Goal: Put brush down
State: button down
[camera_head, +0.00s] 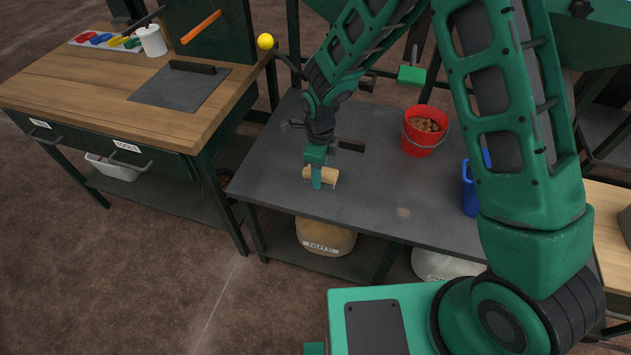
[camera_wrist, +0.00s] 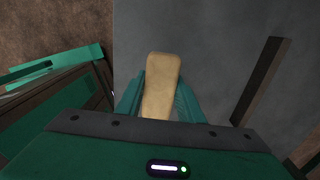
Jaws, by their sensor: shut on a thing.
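The brush (camera_head: 329,178) shows as a tan wooden piece in my gripper, over the front left part of the grey table (camera_head: 270,165). My gripper (camera_head: 316,182) points down and is shut on it. In the wrist view the brush's rounded tan top (camera_wrist: 162,75) sits between the two teal fingers of my gripper (camera_wrist: 160,100). Bristles do not show clearly; the brush's underside is hidden. I cannot tell whether it touches the tabletop or is just above it.
A dark bar (camera_head: 350,145) is on the table behind my gripper; it also shows in the wrist view (camera_wrist: 260,80). A red bucket (camera_head: 424,132) with brown contents and a blue container (camera_head: 470,190) stand to the right. A wooden workbench (camera_head: 100,85) is at left. The table's middle is clear.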

jog(key=shift+f, duration=2)
jog(key=c, duration=1.2)
grip_release()
jog(key=shift+f, duration=0.1)
notch_tip(320, 180, up, 12)
jog(key=shift+r, duration=0.15)
jog(key=shift+s, duration=0.1)
